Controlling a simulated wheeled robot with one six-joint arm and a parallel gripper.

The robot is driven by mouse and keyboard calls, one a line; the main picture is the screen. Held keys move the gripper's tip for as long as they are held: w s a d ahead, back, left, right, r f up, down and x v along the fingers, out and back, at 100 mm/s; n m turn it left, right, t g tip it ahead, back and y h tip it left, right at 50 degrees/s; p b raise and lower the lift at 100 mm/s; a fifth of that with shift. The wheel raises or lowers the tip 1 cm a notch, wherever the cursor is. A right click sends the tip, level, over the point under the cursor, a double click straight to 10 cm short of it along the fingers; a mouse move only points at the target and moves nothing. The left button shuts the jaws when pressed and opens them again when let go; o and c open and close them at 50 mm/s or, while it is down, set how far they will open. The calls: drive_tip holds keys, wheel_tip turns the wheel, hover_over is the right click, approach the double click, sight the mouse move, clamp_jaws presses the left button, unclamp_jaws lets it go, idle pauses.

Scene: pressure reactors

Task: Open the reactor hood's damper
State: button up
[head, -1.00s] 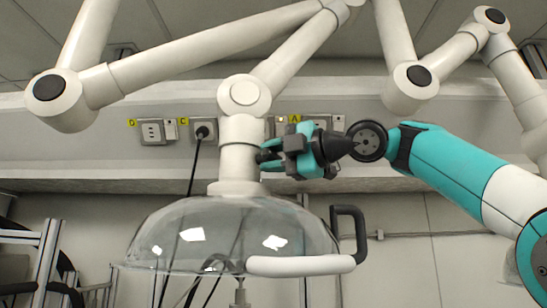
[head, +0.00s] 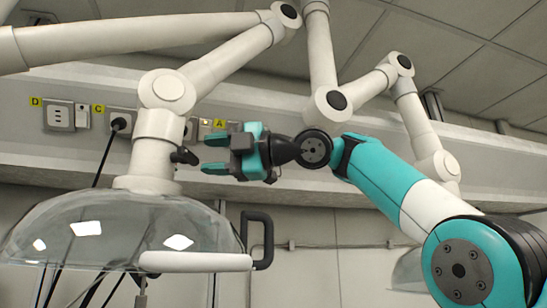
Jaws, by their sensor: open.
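The reactor hood (head: 110,225) is a clear dome with a white front grip, hanging from a white jointed extraction arm. Its damper (head: 185,157) looks like a small black handle on the right side of the white neck (head: 153,150) above the dome. My gripper (head: 210,154) is to the right of the damper at about its height. Its teal fingers are apart, one above the other, and point left at the handle. Nothing shows between them. The fingertips look just short of the handle in the picture; the depth gap is hard to tell.
A black bracket handle (head: 262,240) stands at the dome's right side, below my gripper. Wall sockets (head: 58,115) and a ledge run behind. Another white extraction arm (head: 332,103) hangs to the right, above my arm. A black cable (head: 105,155) hangs left of the neck.

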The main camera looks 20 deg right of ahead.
drive_tip(key=b+v, duration=0.1)
drive_tip(key=v, duration=1.1)
drive_tip(key=shift+f, duration=0.1)
